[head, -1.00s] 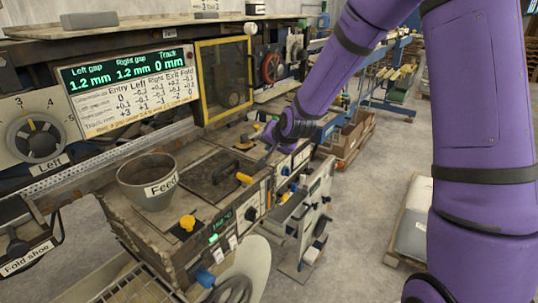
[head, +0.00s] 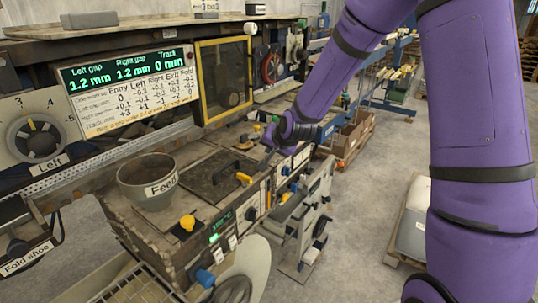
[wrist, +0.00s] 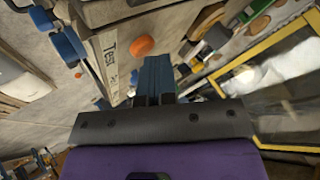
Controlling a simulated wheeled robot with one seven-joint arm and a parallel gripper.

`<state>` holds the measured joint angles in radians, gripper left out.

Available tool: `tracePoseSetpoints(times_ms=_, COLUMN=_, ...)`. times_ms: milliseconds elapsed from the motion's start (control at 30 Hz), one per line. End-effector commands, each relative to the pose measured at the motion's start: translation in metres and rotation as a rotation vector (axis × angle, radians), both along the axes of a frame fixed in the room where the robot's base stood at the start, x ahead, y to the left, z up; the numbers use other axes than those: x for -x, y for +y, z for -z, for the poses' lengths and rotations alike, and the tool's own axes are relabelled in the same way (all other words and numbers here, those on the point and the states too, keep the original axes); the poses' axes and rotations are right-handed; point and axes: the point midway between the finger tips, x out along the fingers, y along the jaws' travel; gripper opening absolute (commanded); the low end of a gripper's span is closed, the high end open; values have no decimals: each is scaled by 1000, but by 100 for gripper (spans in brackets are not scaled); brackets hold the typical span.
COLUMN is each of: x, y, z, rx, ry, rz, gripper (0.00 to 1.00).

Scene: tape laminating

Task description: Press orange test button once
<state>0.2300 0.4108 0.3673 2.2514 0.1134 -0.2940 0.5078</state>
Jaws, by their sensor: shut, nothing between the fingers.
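The orange test button (wrist: 142,46) is a round dome beside a label (wrist: 110,47) reading "Test" in the wrist view. It sits on a pale panel (wrist: 105,15). My gripper (wrist: 156,62) has its blue fingers together, just below and right of the button in that picture. In the head view my gripper (head: 266,163) is over the machine's far end, and I cannot make out the orange button there.
A yellow-framed window (head: 223,80) stands behind the machine top. Blue knobs (wrist: 68,45) line the panel's left in the wrist view.

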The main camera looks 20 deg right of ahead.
Motion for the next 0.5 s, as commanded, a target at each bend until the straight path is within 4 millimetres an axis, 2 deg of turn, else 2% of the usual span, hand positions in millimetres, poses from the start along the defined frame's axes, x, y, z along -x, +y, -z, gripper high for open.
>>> tracePoseSetpoints(times_ms=267, x=0, y=0, z=-2, rx=0, ry=0, rz=0, gripper=0)
tracePoseSetpoints(times_ms=500, x=0, y=0, z=-14, rx=0, ry=-1, rz=0, gripper=0)
